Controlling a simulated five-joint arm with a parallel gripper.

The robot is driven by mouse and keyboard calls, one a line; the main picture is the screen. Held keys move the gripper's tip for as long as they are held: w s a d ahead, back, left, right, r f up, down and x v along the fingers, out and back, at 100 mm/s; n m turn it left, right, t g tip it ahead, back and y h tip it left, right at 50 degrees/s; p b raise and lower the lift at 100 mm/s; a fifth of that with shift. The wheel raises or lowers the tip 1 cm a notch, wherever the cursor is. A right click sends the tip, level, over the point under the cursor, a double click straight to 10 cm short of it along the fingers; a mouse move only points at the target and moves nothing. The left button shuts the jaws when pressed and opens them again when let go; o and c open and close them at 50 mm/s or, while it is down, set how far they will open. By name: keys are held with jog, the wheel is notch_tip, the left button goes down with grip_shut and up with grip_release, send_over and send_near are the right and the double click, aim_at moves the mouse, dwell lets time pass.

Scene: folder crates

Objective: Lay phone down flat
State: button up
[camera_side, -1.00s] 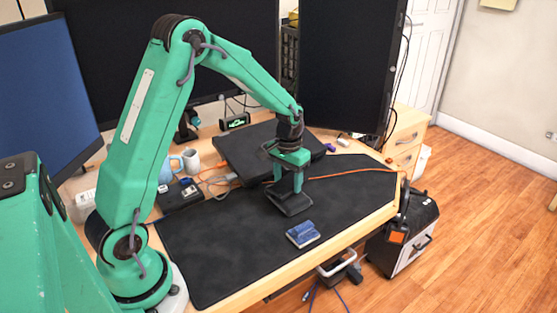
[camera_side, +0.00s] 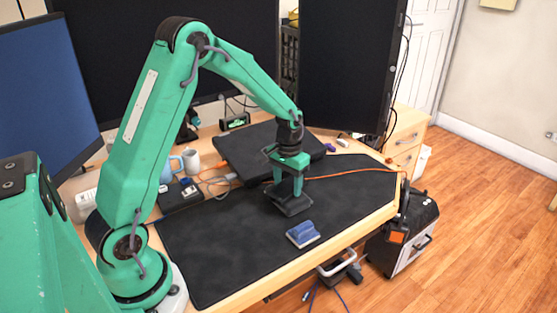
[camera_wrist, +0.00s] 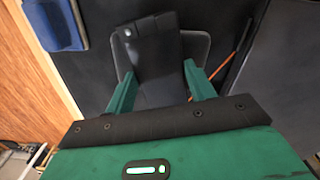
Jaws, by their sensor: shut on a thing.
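The phone (camera_wrist: 152,45) is a dark slab with camera lenses at its upper left corner in the wrist view. My gripper (camera_wrist: 160,88) has a green finger on each side of it and is shut on it. In the side view my gripper (camera_side: 287,186) points down over the desk mat, and the dark phone between the fingers is hard to make out. A dark grey stand or base (camera_side: 294,208) sits on the mat directly below. Its rounded edge also shows behind the phone in the wrist view (camera_wrist: 200,45). I cannot tell whether the phone touches it.
A blue block with a pale base (camera_side: 302,234) lies on the black desk mat (camera_side: 215,265) in front of my gripper. A closed black laptop (camera_side: 240,150) lies behind, with an orange cable (camera_side: 345,173) beside it. The mat's front left is clear.

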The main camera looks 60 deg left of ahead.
jog(key=shift+f, duration=0.2)
jog(key=o, duration=1.2)
jog(key=shift+c, duration=0.2)
jog(key=shift+r, duration=0.1)
notch_tip(320, 180, up, 7)
jog(key=shift+r, duration=0.3)
